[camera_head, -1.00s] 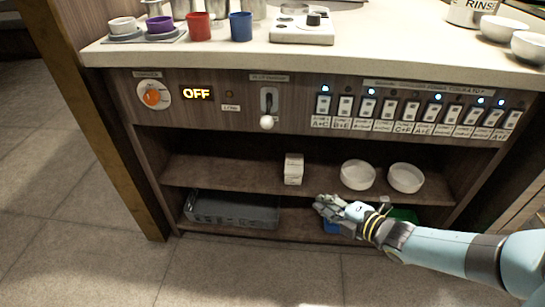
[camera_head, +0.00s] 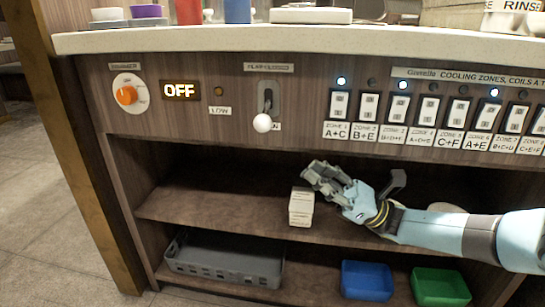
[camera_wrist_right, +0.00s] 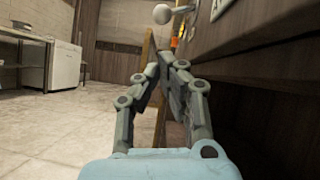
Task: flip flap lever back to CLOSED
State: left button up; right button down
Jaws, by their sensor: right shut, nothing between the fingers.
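The flap lever (camera_head: 267,100) is on the front panel under a label plate, with a dark slot and a white ball knob (camera_head: 262,123) at its lower end. The lever points down in the head view. The knob also shows in the right wrist view (camera_wrist_right: 162,14), beyond the fingertips and apart from them. My right gripper (camera_head: 311,169) is shut and empty, below and to the right of the knob, in front of the shelf opening. In the right wrist view its fingers (camera_wrist_right: 166,56) come together at the tips. My left gripper is not in view.
An orange dial (camera_head: 126,96) and an OFF display (camera_head: 180,91) are left of the lever. A row of zone switches (camera_head: 430,108) is to the right. A grey tray (camera_head: 225,262) and blue bin (camera_head: 366,281) sit lower.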

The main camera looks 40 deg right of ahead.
aim_at(265, 115)
jog(key=x, duration=1)
jog(key=shift+r, duration=0.1)
dwell(0.4)
